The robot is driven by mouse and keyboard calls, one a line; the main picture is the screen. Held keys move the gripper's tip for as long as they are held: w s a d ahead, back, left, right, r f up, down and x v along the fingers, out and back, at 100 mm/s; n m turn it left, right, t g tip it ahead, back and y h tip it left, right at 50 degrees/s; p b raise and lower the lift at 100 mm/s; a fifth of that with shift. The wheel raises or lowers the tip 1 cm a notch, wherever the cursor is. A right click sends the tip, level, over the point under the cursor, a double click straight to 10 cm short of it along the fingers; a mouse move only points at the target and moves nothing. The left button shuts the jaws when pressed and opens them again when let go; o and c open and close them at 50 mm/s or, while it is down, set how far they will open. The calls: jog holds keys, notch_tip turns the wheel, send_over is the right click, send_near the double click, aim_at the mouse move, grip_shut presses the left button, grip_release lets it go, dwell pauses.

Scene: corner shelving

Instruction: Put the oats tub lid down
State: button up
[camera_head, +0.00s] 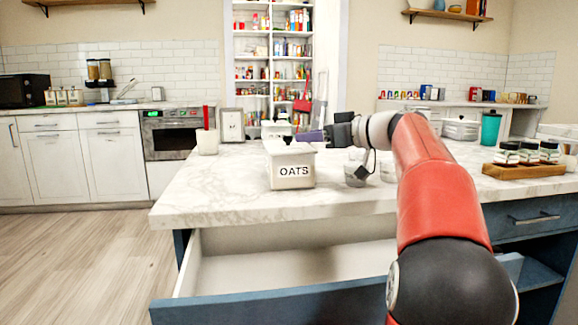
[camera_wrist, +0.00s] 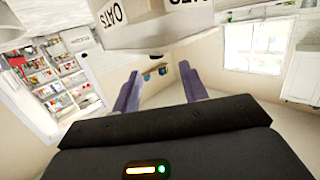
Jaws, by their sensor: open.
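My gripper (camera_head: 302,136) is just right of the knob at lid height, pointing left. Its purple fingers (camera_wrist: 160,88) are spread, with nothing between them. I cannot tell whether they touch the lid.
An open, empty-looking drawer (camera_head: 300,270) juts out below the island top (camera_head: 230,190). Another white canister (camera_head: 275,129) stands behind the tub.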

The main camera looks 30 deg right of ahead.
aim_at(291, 137)
jog(key=shift+w+a, duration=0.25)
jog(key=shift+w, duration=0.1)
jog(key=x, duration=0.2)
jog(key=p+x, duration=0.1)
jog(key=x, duration=0.4)
jog(key=shift+w+d+f, duration=0.1)
jog(key=shift+d, duration=0.15)
jog(key=shift+c, duration=0.2)
grip_shut()
